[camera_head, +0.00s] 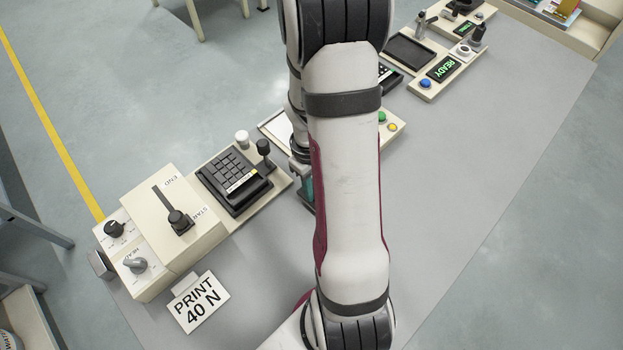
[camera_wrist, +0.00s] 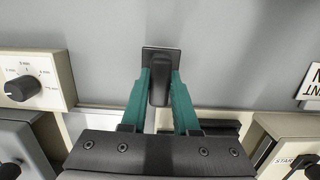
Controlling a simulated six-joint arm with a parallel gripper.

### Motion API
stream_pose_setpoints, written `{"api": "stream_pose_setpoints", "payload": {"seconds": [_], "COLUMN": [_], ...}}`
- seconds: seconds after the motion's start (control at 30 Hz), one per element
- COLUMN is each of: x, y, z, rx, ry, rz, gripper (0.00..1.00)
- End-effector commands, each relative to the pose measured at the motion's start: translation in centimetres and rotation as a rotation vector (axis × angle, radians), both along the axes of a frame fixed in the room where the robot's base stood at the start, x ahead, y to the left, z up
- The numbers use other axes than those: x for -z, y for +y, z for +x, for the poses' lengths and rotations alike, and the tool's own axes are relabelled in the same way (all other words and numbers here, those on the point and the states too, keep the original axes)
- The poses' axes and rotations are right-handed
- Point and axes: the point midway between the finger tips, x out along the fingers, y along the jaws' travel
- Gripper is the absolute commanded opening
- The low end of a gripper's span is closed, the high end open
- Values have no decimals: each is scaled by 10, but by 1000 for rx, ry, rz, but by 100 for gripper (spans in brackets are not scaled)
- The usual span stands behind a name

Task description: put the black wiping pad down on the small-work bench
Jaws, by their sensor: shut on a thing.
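The black wiping pad (camera_wrist: 159,65) shows in the wrist view as a dark flat plate with an upright black grip. My gripper (camera_wrist: 160,88) is shut on that grip, one teal finger on each side. The plate lies over a plain grey surface; whether it touches it I cannot tell. In the head view my arm hides the pad, and only a bit of my gripper's teal finger (camera_head: 306,192) shows. The grey bench top (camera_head: 480,170) runs across the head view.
A beige box with a lever (camera_head: 178,218), a keypad block (camera_head: 234,180) and a "PRINT 40 N" sign (camera_head: 198,303) stand left of my arm. A READY display (camera_head: 444,68) and a black tray (camera_head: 411,51) are at the back. The bench's right side is clear.

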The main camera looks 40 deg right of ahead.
Motion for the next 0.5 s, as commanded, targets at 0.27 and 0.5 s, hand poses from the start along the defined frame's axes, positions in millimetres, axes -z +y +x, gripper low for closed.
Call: {"api": "stream_pose_setpoints", "payload": {"seconds": [0.27,0.5], "x": [15,18], "y": [-1,-1], "z": [0,0], "rx": [0,1], "ry": [-1,-1], "rz": [-1,-1], "gripper": [0,40]}}
